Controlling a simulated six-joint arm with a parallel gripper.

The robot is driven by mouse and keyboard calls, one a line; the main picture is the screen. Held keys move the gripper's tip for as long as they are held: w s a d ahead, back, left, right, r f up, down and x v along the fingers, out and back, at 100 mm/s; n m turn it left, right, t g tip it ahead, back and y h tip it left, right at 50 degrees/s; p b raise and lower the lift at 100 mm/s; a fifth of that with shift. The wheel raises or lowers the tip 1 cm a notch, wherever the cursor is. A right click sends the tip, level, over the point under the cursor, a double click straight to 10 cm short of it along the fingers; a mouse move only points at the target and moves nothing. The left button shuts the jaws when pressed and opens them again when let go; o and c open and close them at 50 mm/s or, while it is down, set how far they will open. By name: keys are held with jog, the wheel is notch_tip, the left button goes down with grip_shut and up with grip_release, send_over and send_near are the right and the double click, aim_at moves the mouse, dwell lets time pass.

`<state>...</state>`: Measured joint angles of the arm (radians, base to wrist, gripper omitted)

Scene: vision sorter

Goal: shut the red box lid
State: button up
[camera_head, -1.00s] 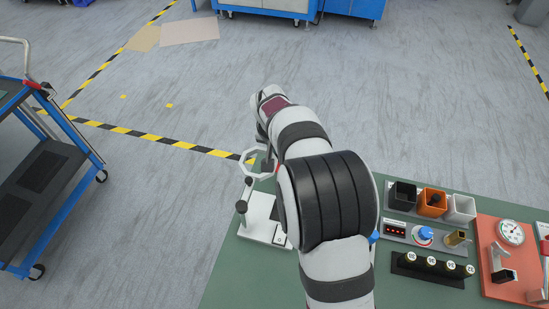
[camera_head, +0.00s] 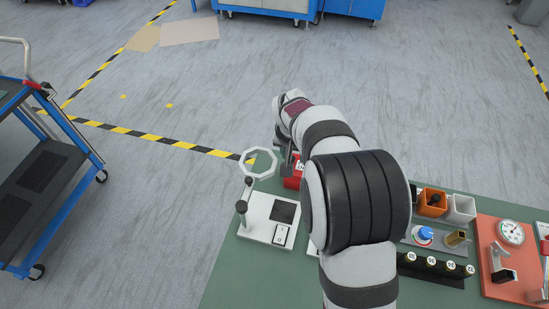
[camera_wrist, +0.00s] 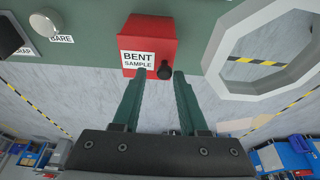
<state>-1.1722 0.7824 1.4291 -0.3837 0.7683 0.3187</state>
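The red box (camera_wrist: 150,28) is at the top middle of the wrist view, with a white "BENT SAMPLE" label and a black knob (camera_wrist: 165,70) at its near edge. Whether its lid stands open or shut I cannot tell. My gripper (camera_wrist: 159,76) is open, its two green fingers pointing at the box. The knob shows in the gap between the fingertips, nearer the right one; contact is unclear. In the head view a small part of the red box (camera_head: 291,183) shows left of my arm, which hides the rest.
A white octagonal ring (camera_head: 245,155) stands close to the box, on the right in the wrist view (camera_wrist: 222,62). A white plate (camera_head: 260,225) with a black square lies nearer on the green table (camera_head: 235,275). Bins and a gauge panel are at right.

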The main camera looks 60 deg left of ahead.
aim_at(293, 159)
jog(key=shift+r, duration=0.1)
jog(key=shift+r, duration=2.45)
jog(key=shift+d, duration=0.1)
jog(key=w+d+r+m+h, duration=0.1)
jog(key=w+d+r+m, duration=0.15)
jog(key=d, duration=0.55)
jog(key=w+d+r+m, duration=0.2)
jog(key=d+r, duration=0.1)
jog(key=d, duration=0.5)
jog(key=w+d+r+m+h, duration=0.1)
jog(key=w+d+r+m, duration=0.15)
jog(key=d, duration=0.65)
jog(key=s+d+r+m+g, duration=0.1)
jog(key=s+d+m, duration=0.1)
jog(key=s+d, duration=0.35)
jog(key=s+d+r+m+g, duration=0.1)
jog(key=s+d+m, duration=0.1)
jog(key=d, duration=0.7)
jog(key=s+d+f+m, duration=0.1)
jog(key=s+d, duration=0.1)
jog(key=s, duration=0.3)
jog(key=s+d+f+m+y, duration=0.1)
jog(key=s+d+m, duration=0.1)
jog(key=s, duration=0.3)
jog(key=shift+d+f+m+g, duration=0.3)
jog(key=shift+d, duration=0.4)
